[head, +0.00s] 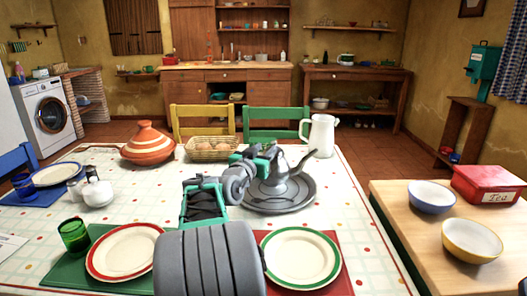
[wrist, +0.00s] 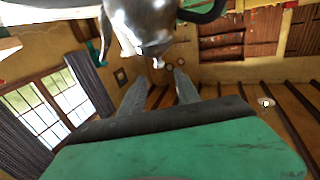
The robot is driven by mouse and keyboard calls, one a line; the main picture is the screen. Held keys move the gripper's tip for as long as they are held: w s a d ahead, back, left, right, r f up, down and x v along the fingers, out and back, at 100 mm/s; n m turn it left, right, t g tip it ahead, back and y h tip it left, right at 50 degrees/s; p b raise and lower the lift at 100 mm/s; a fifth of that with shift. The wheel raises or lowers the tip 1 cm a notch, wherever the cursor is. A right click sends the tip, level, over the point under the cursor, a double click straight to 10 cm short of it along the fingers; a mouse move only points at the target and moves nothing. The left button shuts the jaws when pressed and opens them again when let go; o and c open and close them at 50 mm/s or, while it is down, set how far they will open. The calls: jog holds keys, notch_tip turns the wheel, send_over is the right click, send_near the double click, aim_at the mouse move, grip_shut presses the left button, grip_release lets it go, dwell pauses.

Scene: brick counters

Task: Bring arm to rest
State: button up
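A grey metal teapot (head: 281,186) with a long spout stands on a round grey tray (head: 250,206) on the table. My gripper (head: 268,153) is beside the teapot's upper left, over the tray. In the wrist view my gripper (wrist: 160,85) has its two fingers apart with nothing between them. The teapot (wrist: 143,20) shows at the top of that view, beyond the fingertips. The exact gap between fingers and teapot is hard to tell. My arm hides part of the table in front of the tray.
A white pitcher (head: 320,136), a bread basket (head: 209,155) and an orange striped tagine (head: 148,146) stand behind. A red-rimmed plate (head: 124,250) and a green-rimmed plate (head: 301,257) flank my arm. A green glass (head: 73,236) is at left. Bowls and a red tea tin (head: 487,184) are on the right counter.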

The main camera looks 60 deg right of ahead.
jog(key=shift+a, duration=0.45)
jog(key=w+a+r+n+t+y+p, duration=0.1)
jog(key=w+a+n+t+y+p, duration=0.15)
jog(key=w+a+p, duration=0.4)
jog(key=w+a+r+n+t+y+p, duration=0.1)
jog(key=w+a+n+y+p, duration=0.2)
jog(key=a, duration=0.7)
jog(key=w+a+r+n+t+y+p, duration=0.1)
jog(key=w+a+n+t+y+p, duration=0.1)
jog(key=w+a+y+p, duration=0.45)
jog(key=s+a+n+g+y+p, duration=0.1)
jog(key=s+a+n+y+p, duration=0.1)
jog(key=a, duration=0.9)
jog(key=s+a+r+n+g+y+p, duration=0.1)
jog(key=s+a+n+p, duration=0.3)
jog(key=a, duration=0.6)
jog(key=s+a+r+n+g+y+p, duration=0.1)
jog(key=s+a+n+y+p, duration=0.1)
jog(key=s+a, duration=0.4)
jog(key=a+n+p, duration=0.1)
jog(key=a+p, duration=0.1)
jog(key=a, duration=0.3)
jog(key=shift+s+a+r+y+p, duration=0.25)
jog(key=shift+s+a+y+p, duration=0.05)
jog(key=shift+s+y, duration=0.1)
jog(key=shift+g, duration=0.25)
